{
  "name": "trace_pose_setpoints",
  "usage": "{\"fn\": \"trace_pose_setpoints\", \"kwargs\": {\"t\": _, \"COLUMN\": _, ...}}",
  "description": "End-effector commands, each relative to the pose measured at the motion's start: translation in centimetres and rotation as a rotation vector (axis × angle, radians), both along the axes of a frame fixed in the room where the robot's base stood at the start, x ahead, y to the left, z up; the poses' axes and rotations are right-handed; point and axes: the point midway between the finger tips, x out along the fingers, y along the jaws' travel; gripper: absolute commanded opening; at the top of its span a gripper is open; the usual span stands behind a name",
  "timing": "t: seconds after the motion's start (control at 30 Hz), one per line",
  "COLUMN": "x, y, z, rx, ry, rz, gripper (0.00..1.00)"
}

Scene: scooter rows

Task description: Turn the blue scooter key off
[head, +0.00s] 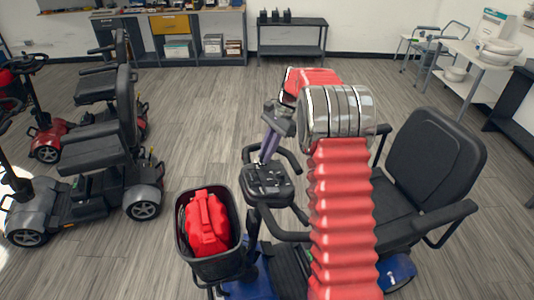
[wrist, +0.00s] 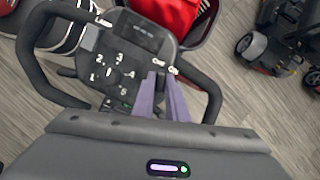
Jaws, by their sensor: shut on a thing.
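The blue scooter (head: 397,270) stands in front of me, with a black seat and blue fenders. Its dark control console (head: 268,178), between black looped handlebars, also shows in the wrist view (wrist: 118,62). My gripper (head: 264,160) reaches down to the console, with its purple fingers at the console's edge. In the wrist view my gripper (wrist: 160,78) is shut at the console's corner, beside small white markings. The key is hidden between the fingertips or too small to make out, so I cannot tell which way it is turned.
A black basket (head: 181,247) with a red bag (head: 207,222) sits at the scooter's front. Other scooters, one grey (head: 90,200) and one red (head: 47,142), stand at left. A shelf (head: 292,24) stands behind; a white table (head: 478,53) is at right. Open floor lies between.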

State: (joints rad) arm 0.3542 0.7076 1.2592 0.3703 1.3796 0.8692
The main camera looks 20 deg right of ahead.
Motion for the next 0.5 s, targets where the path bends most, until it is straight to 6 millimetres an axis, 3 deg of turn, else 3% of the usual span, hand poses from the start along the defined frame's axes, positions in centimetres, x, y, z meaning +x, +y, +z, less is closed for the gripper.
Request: {"fn": "trace_pose_setpoints", "kwargs": {"t": 0.5, "x": 0.07, "y": -0.04, "z": 0.06, "rx": -0.004, "ry": -0.032, "rz": 0.202, "gripper": 0.0}}
